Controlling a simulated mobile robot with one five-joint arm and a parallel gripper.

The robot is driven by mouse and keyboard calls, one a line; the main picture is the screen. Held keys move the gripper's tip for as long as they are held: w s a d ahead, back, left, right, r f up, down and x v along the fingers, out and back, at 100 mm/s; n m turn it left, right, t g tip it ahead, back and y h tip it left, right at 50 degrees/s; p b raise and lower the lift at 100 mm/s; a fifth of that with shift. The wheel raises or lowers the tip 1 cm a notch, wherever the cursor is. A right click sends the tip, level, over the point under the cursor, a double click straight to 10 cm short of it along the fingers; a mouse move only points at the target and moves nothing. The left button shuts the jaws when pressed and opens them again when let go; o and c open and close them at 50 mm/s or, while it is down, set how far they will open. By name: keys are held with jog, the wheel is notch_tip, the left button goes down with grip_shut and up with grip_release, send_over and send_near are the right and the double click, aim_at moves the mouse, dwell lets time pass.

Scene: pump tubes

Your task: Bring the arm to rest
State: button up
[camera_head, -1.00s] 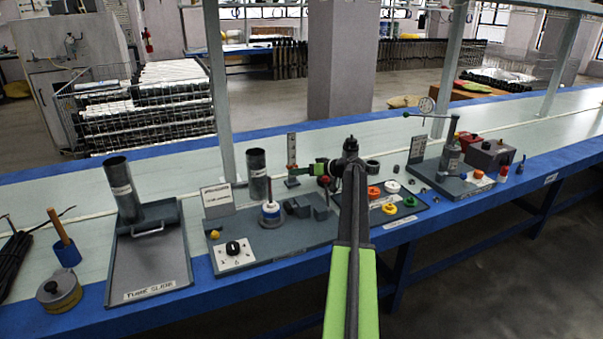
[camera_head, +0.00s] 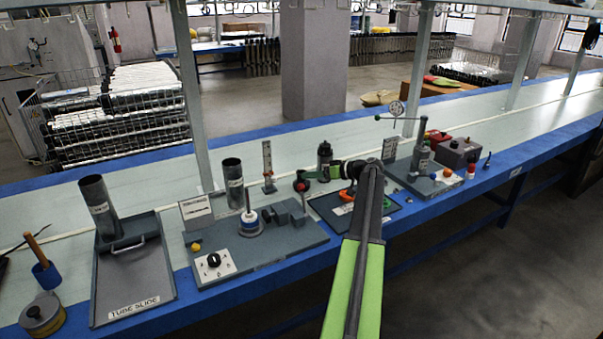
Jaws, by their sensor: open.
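My arm reaches up from the bottom edge as a long green and dark link to a dark joint (camera_head: 370,168) over the bench. Beyond it a short green part of my arm points left, and my gripper (camera_head: 303,177) is at its far end, small and dark. The jaws are open. I see nothing held between them. The gripper appears close to a red-topped part on the bench; whether they touch cannot be told. My arm covers part of the dark tray (camera_head: 325,207) with coloured rings.
A tube slide tray (camera_head: 135,275) and a grey station plate (camera_head: 290,240) with a tube (camera_head: 233,183) stand to the left. A lever press (camera_head: 422,155) and a grey box (camera_head: 460,152) stand to the right. The floor in front of the bench is clear.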

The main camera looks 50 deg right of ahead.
jog(key=shift+s+r, duration=0.1)
jog(key=shift+s, duration=0.2)
